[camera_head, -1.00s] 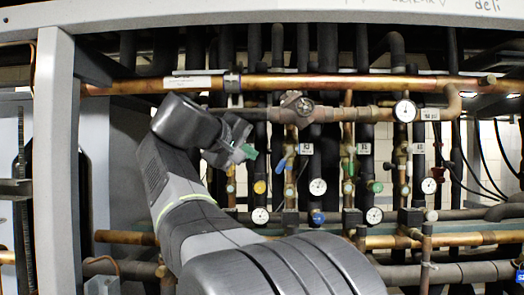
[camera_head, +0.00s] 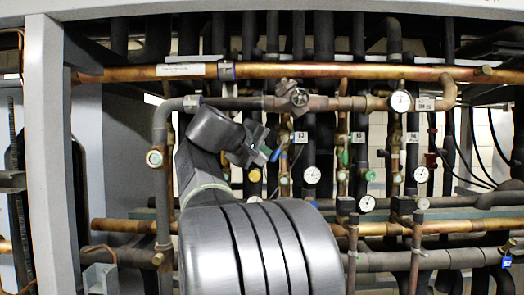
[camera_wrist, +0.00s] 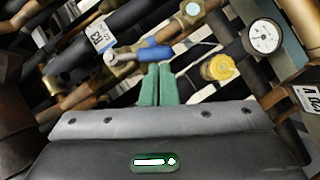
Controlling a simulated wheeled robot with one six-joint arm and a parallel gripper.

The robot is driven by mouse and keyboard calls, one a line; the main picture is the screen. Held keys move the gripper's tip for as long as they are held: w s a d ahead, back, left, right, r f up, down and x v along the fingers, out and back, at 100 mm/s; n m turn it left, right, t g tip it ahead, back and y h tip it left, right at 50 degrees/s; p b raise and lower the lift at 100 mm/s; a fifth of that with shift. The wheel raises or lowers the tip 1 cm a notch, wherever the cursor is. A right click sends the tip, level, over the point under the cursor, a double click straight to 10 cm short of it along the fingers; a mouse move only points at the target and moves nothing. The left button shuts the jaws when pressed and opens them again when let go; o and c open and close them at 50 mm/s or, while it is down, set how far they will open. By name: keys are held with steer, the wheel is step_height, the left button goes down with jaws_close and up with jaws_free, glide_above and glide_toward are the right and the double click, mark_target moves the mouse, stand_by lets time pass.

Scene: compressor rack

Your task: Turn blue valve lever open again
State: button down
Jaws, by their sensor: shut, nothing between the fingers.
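The blue valve lever (camera_wrist: 155,54) lies just beyond my fingertips in the wrist view. It extends sideways from a brass valve body (camera_wrist: 122,58), close to a white tag. My gripper (camera_wrist: 158,68) has its green fingers shut together and empty. The tips appear close below the lever; I cannot tell whether they touch it. In the head view my gripper (camera_head: 269,153) is left of the tag marked 83, in front of the pipes. The lever's outline is hard to make out there beside my fingers.
A yellow cap (camera_wrist: 218,67) and a pressure gauge (camera_wrist: 264,38) sit right of the lever in the wrist view. Copper pipe (camera_head: 360,71) crosses above my arm. Dense vertical pipes, gauges and green knobs leave little room. A grey frame post (camera_head: 45,150) stands at left.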

mark_target(272, 161)
steer(key=shift+f+n+b, duration=0.2)
steer(key=shift+n+b, duration=0.1)
steer(key=shift+b, duration=0.1)
steer(key=shift+d+f+h+b, duration=0.25)
steer(key=shift+h+b, duration=0.15)
steer(key=shift+b, duration=0.15)
steer(key=n+b, duration=0.1)
steer(key=f+n+t+h+b, duration=0.1)
steer(key=b, duration=0.1)
steer(key=shift+d+f, duration=0.2)
steer(key=shift+d, duration=0.2)
steer(key=shift+d+n+t+h+b, duration=0.25)
steer(key=shift+n+t+h+b, duration=0.05)
steer(key=shift+n+b, duration=0.15)
steer(key=shift+d, duration=0.1)
steer(key=shift+d+f, duration=0.1)
steer(key=shift+d, duration=0.1)
steer(key=shift+s, duration=0.15)
